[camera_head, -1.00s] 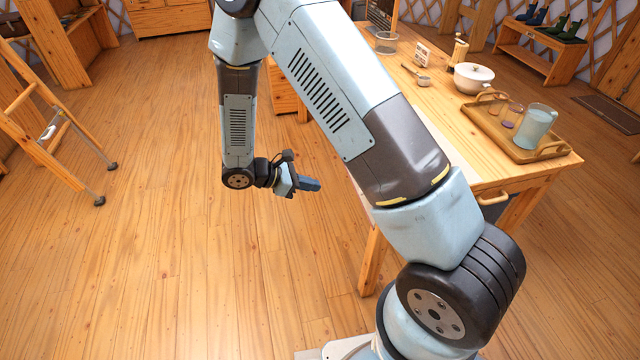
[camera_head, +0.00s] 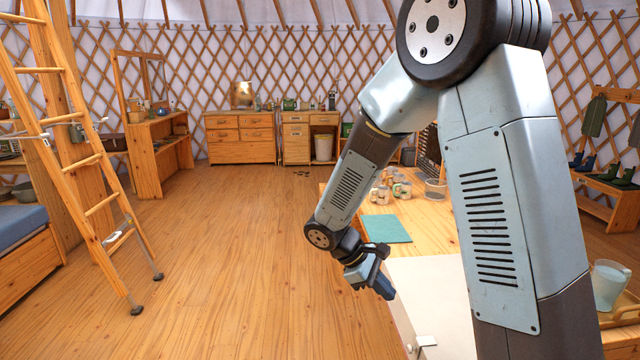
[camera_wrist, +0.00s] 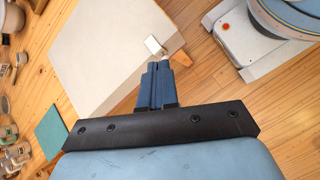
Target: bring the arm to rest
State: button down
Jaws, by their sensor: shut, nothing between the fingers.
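My gripper (camera_head: 384,287) hangs at the end of my bent arm in the head view, in front of the near left side of the wooden table. Its dark blue fingers are together and hold nothing. In the wrist view my gripper (camera_wrist: 160,70) shows its two fingers pressed side by side, pointing toward a pale board (camera_wrist: 110,50) on the table. A small white piece (camera_wrist: 154,45) shows just beyond the fingertips. My arm covers much of the table in the head view.
On the wooden table (camera_head: 440,215) lie a teal mat (camera_head: 387,229) and several cups (camera_head: 385,192). A glass pitcher (camera_head: 608,285) stands at the right. A ladder (camera_head: 90,160) and a blue bed (camera_head: 22,222) are at the left. The floor (camera_head: 230,260) between is clear.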

jog(key=s+d+r+m+t+y, duration=0.3)
jog(key=s+r+m, duration=0.3)
jog(key=r, duration=0.5)
jog(key=s+d+r+m+t+y, duration=0.3)
jog(key=s+d+r+m+y, duration=0.2)
jog(key=s+r, duration=0.6)
jog(key=shift+s+d+r+m+t, duration=0.25)
jog(key=shift+s+d+m+t, duration=0.05)
jog(key=shift+m+t, duration=0.1)
